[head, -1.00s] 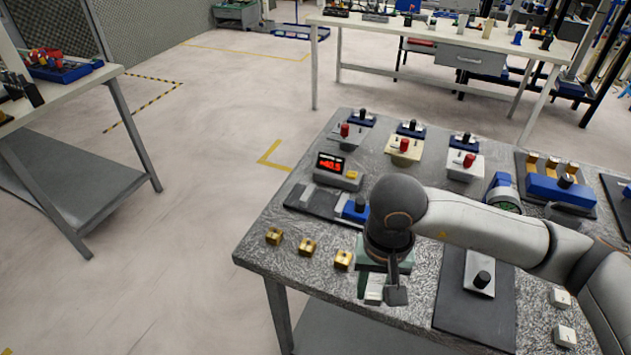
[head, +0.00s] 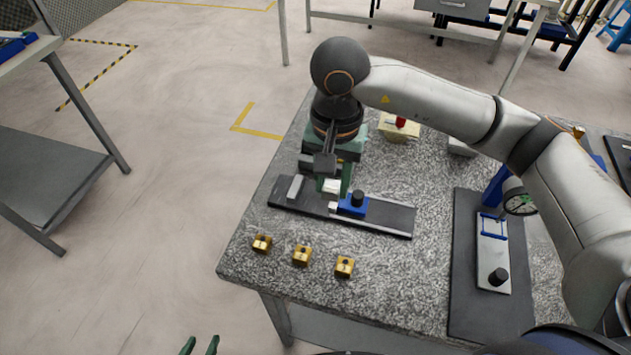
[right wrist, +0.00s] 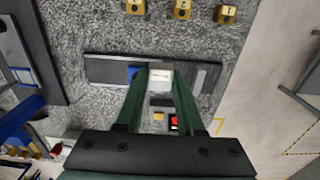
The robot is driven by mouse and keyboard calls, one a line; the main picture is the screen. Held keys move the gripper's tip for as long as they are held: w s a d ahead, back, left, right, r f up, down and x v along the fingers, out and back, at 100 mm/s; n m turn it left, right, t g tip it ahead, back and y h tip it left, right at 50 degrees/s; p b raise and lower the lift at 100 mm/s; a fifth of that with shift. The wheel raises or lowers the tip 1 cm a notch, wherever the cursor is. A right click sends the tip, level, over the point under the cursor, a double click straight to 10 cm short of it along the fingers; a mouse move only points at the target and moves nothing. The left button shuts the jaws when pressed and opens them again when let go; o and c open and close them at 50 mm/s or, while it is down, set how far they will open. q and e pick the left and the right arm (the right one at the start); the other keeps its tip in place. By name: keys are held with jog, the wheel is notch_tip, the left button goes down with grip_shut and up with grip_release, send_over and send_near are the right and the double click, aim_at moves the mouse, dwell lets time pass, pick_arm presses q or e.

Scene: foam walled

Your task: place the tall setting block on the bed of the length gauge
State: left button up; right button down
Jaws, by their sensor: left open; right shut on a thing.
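The length gauge has a long dark bed (head: 390,217) with a grey end stop (head: 295,188) at left and a blue slide with a black knob (head: 352,206) near the middle. My right gripper (head: 335,184) points down over the bed, shut on a small white block (head: 331,187), taken to be the tall setting block. In the right wrist view the block (right wrist: 160,77) is between the green fingertips, over the bed (right wrist: 105,70), between the blue slide and end stop. I cannot tell whether it touches the bed. My left gripper (head: 200,346) is open and empty at the bottom edge.
Several brass blocks, among them one at left (head: 262,243), stand along the table's front-left edge. A dark mat (head: 465,300) with a plate and black knob lies at right. The gauge's display (right wrist: 175,122) is behind the bed. Bare tabletop lies between bed and mat.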

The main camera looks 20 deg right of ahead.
jog(key=p, duration=0.1)
send_over(316, 197)
notch_tip(316, 197, down, 7)
jog(key=shift+f, duration=0.1)
notch_tip(316, 197, down, 2)
jog(key=shift+s+f+p, duration=0.1)
jog(key=shift+f+p, duration=0.05)
jog(key=shift+p, duration=0.4)
jog(key=shift+f, duration=0.25)
jog(key=shift+f, duration=0.1)
jog(key=shift+f+b, duration=0.15)
jog(key=shift+b, duration=0.2)
jog(key=c, duration=0.8)
grip_release()
